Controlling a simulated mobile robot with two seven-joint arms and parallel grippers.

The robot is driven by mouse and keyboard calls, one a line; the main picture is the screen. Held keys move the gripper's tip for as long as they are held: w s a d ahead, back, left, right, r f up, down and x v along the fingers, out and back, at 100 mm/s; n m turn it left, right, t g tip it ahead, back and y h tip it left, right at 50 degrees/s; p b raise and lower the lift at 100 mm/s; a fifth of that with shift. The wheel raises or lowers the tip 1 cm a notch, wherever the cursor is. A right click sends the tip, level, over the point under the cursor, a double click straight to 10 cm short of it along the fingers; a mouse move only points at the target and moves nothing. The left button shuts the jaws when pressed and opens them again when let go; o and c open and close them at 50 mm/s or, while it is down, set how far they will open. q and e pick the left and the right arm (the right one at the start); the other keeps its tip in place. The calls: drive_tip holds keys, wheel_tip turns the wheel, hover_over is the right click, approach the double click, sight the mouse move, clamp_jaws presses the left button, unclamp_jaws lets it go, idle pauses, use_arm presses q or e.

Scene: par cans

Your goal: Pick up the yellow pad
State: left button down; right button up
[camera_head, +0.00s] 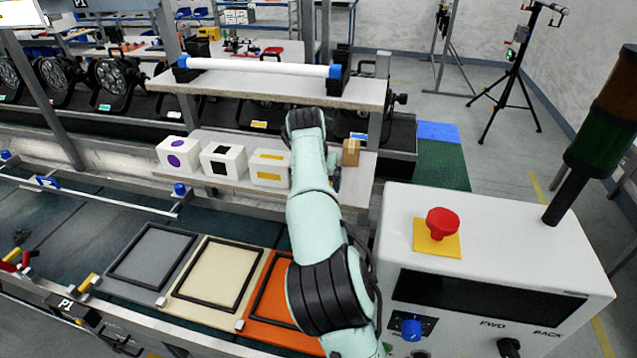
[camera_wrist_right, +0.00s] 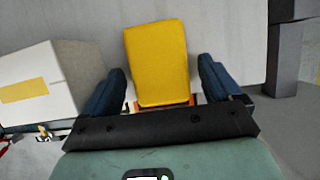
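The yellow pad (camera_wrist_right: 157,60) stands upright in the right wrist view, straight ahead of my right gripper. My right gripper (camera_wrist_right: 163,75) is open, with one dark blue finger on each side of the pad. A narrow gap shows between the pad and each finger. In the head view my right arm reaches over to the lower shelf and hides the pad and the fingers. My left gripper is not in view.
A white box with a yellow mark (camera_head: 270,168) stands left of my arm; other marked white boxes (camera_head: 223,162) stand further left. A small brown box (camera_head: 351,152) is right of the arm. An upper shelf (camera_head: 270,85) overhangs. A control box (camera_head: 500,250) stands at right.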

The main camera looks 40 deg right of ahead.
drive_tip(key=c, duration=0.8)
drive_tip(key=shift+c, duration=0.3)
drive_tip(key=shift+r, duration=0.1)
